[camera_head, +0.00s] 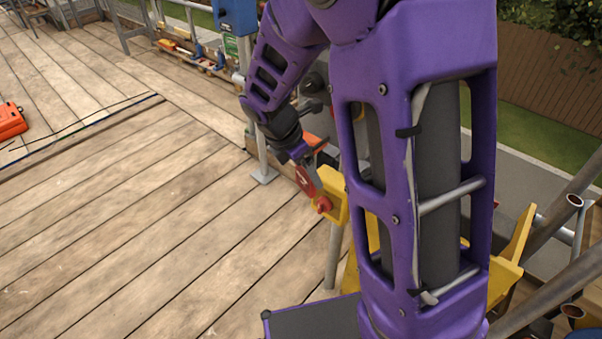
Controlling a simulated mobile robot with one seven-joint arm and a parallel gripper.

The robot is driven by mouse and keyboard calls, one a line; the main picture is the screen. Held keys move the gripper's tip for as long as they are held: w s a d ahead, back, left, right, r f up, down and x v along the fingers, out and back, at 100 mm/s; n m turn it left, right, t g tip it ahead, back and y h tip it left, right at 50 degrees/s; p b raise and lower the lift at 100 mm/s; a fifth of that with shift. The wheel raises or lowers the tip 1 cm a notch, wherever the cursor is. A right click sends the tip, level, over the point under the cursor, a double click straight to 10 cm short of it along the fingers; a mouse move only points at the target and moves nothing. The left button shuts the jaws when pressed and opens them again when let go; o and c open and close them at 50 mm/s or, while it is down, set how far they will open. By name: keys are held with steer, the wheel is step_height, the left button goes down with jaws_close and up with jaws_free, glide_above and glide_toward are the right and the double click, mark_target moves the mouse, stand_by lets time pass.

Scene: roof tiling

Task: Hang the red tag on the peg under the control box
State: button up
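I cannot make out the peg under the box.
Wooden deck boards lie open on the left. An orange case (11,121) sits at the far left edge. A blue box (237,16) on a post stands behind my arm. Grey scaffold tubes (560,215) and a yellow part (513,258) crowd the right side.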

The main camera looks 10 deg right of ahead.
steer(key=shift+w+d+f, duration=0.35)
steer(key=shift+w+d, duration=0.15)
steer(key=shift+d, duration=0.15)
steer(key=shift+w+d+f, duration=0.3)
steer(key=shift+w+d, duration=0.15)
steer(key=shift+d, duration=0.2)
steer(key=o, duration=1.3)
steer(key=shift+o, duration=0.2)
